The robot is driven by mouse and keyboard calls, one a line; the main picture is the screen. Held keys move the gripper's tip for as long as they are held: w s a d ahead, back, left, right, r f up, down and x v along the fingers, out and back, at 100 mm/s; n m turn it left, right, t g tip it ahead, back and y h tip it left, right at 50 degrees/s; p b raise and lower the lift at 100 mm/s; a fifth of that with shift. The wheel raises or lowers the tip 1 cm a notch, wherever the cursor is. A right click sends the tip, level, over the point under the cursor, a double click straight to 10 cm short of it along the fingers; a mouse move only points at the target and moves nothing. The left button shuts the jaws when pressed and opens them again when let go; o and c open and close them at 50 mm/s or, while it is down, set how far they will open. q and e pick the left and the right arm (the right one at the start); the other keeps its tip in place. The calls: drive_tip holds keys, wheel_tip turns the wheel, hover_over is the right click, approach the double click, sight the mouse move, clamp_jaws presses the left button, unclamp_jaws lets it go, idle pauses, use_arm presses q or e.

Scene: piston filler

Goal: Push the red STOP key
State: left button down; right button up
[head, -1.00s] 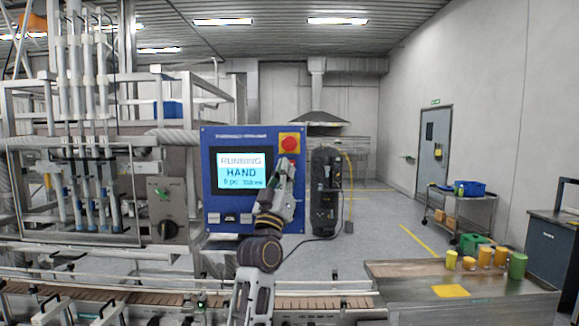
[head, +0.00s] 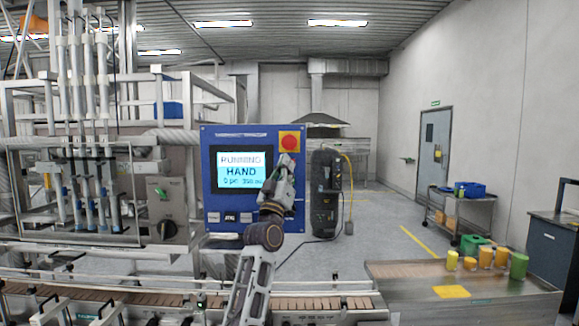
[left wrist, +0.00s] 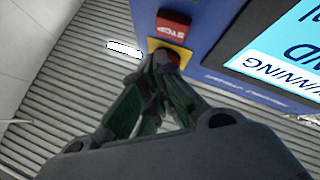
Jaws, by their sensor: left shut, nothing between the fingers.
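The red STOP key (left wrist: 173,24) shows on the blue panel (head: 213,185) in the left wrist view, where the panel's writing is upside down. In the head view my arm covers the key's area. A round red button on a yellow plate (head: 289,142) sits at the panel's upper right; it is partly hidden behind the fingertips in the left wrist view (left wrist: 182,54). My left gripper (head: 287,161) is shut and empty, its tips just below that plate in the head view. I cannot tell whether they touch anything. The screen (head: 241,171) reads RUNNING, HAND. My right gripper is out of view.
Grey and white keys (head: 231,217) line the panel's bottom. A conveyor (head: 330,303) runs across in front. A box with a dark knob (head: 167,229) stands left of the panel. Yellow and green containers (head: 486,257) stand on a bench at right.

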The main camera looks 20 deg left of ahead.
use_arm(q)
drive_tip(key=shift+w+a, duration=0.2)
drive_tip(key=shift+w, duration=0.4)
drive_tip(key=shift+w+a+r, duration=0.1)
drive_tip(key=shift+w+a, duration=0.15)
drive_tip(key=shift+w, duration=0.55)
idle(2.3)
drive_tip(key=shift+s, duration=0.1)
idle(0.4)
drive_tip(key=shift+s+d, duration=0.25)
drive_tip(key=shift+s, duration=0.45)
drive_tip(key=shift+s+d+p, duration=0.2)
drive_tip(key=shift+s+d, duration=0.05)
drive_tip(key=shift+s, duration=0.55)
drive_tip(key=shift+s+d+p, duration=0.2)
drive_tip(key=shift+s+p, duration=0.05)
drive_tip(key=shift+s, duration=0.55)
drive_tip(key=shift+s+d+p, duration=0.2)
drive_tip(key=shift+s+d, duration=0.05)
drive_tip(key=shift+s, duration=0.55)
